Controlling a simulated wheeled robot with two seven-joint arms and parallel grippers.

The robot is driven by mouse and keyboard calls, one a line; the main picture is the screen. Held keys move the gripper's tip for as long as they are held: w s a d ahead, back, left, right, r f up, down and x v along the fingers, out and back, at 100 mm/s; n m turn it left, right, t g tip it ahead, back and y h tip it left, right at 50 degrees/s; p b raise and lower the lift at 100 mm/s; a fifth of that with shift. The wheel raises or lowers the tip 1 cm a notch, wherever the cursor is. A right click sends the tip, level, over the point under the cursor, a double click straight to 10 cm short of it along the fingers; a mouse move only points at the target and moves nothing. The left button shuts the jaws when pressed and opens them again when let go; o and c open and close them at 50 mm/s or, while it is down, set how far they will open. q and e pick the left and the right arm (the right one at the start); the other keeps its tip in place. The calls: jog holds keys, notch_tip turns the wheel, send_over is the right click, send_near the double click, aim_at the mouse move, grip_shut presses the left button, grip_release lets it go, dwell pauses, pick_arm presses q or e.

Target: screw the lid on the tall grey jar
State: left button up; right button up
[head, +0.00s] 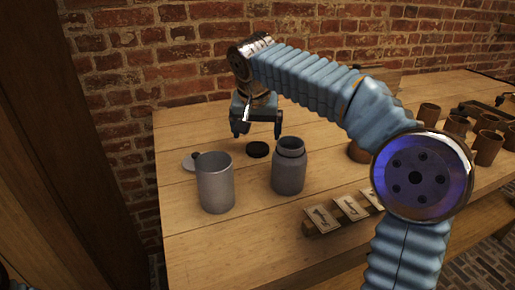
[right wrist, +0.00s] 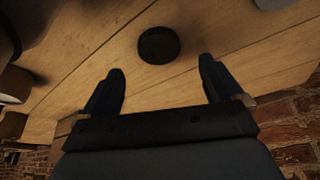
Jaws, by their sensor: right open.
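A grey jar with a narrower, open neck (head: 289,170) stands upright on the wooden table. To its left stands a lighter grey, open, straight-sided container (head: 215,185). A black round lid (head: 258,149) lies flat on the table behind and between them; it also shows in the right wrist view (right wrist: 159,45). My right gripper (head: 257,130) is open and points down above and behind the black lid. In the right wrist view its fingers (right wrist: 161,70) are spread apart with nothing between them, and the lid lies just beyond their tips. My left gripper is not in view.
A pale disc with a dark knob (head: 189,163) lies behind the lighter container. A rack with marked cards (head: 345,209) lies in front right. Several brown cups (head: 456,125) stand at the right. A brick wall (head: 180,50) rises behind the table. The table's left front is clear.

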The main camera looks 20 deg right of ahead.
aim_at(258, 147)
jog(key=x, duration=0.5)
jog(key=shift+f, duration=0.1)
dwell(0.3)
jog(key=c, duration=1.1)
